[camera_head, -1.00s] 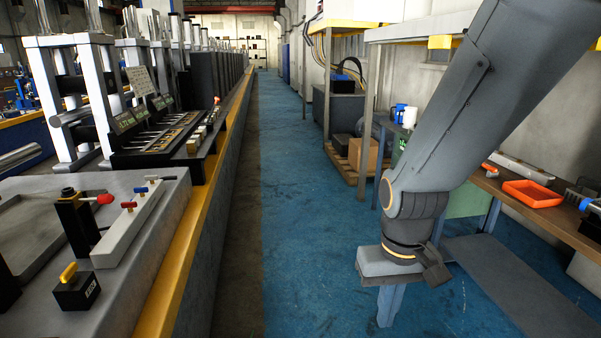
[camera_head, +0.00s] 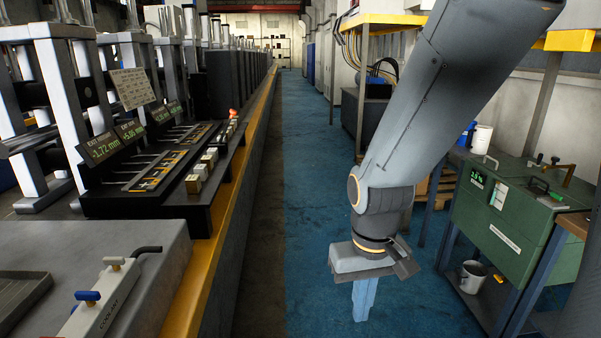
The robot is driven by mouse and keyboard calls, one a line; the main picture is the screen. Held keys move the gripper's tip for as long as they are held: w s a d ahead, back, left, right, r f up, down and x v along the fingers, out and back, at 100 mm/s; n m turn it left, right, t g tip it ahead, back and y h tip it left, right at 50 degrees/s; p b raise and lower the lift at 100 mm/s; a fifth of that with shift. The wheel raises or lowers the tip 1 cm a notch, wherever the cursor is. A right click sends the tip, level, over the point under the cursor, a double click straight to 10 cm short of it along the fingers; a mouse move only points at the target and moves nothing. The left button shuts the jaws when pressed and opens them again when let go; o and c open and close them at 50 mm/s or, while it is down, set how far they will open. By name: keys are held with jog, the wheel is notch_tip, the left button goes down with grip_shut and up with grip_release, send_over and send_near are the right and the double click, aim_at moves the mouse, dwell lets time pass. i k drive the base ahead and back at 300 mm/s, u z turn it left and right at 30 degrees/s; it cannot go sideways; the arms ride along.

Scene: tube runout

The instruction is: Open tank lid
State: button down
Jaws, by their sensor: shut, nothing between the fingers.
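The green tank (camera_head: 500,237) stands on a bench at the right. A small lit display sits on the tank's left front. My gripper (camera_head: 364,299) hangs straight down over the blue aisle floor, left of the tank and apart from it. Its fingers are together and empty. The tank's far right side is cut off by the frame and other parts.
A bucket (camera_head: 472,276) stands on the shelf under the tank. A white container (camera_head: 481,137) is behind it. Machines with displays (camera_head: 110,140) and a yellow rail (camera_head: 215,205) line the left. The blue aisle floor (camera_head: 290,180) between is clear.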

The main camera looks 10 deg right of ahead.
aim_at(502, 168)
jog(key=z, duration=0.35)
jog(key=i, duration=1.75)
jog(key=z, duration=1.25)
jog(key=i, duration=1)
jog(key=z, duration=0.4)
